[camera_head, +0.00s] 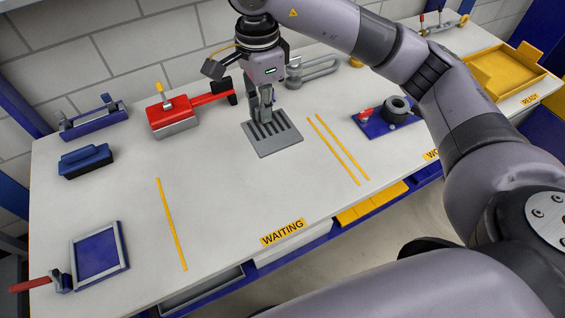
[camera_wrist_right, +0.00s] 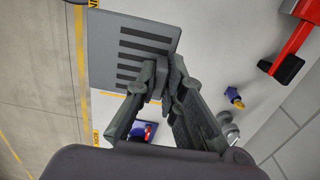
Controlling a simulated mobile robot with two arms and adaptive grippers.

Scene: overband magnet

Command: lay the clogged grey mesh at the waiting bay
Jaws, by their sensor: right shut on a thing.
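The grey mesh (camera_head: 273,135) is a flat square plate with dark slots. It also shows in the wrist view (camera_wrist_right: 132,50). My right gripper (camera_head: 266,115) points down and is shut on the mesh's far edge; its fingers (camera_wrist_right: 160,78) meet there in the wrist view. The mesh looks nearly level, at or just above the table; I cannot tell whether it touches. The waiting bay is the stretch of pale table between the left yellow line (camera_head: 171,225) and the paired yellow lines, with the WAITING label (camera_head: 283,232) at its front edge. My left gripper is out of view.
A red-handled tool (camera_head: 175,115) stands behind and left of the mesh. A blue tray with a dark ring (camera_head: 389,117) is to the right. A blue block (camera_head: 85,160) and a blue-grey frame (camera_head: 98,255) are at left. The bay's front is clear.

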